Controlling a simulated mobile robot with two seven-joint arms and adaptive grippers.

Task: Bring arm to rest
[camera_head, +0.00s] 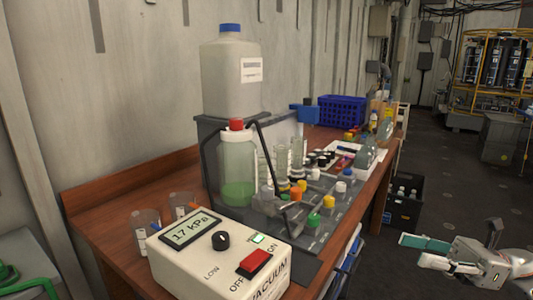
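My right gripper (412,252) comes in at the lower right, on an arm entering from the right edge. It hangs over the dark floor to the right of the bench, clear of everything on it. Its fingers point left and stand apart, one with a teal face and one white below it. I see nothing held between them. My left gripper and arm are not in view.
The wooden bench (107,262) runs along the left wall. It bears a vacuum pump box (215,255), a large white jug (230,75), a bottle of green liquid (237,165) and several small vials. A black crate (405,205) stands on the floor beside the bench. The floor (455,180) beyond my gripper is clear.

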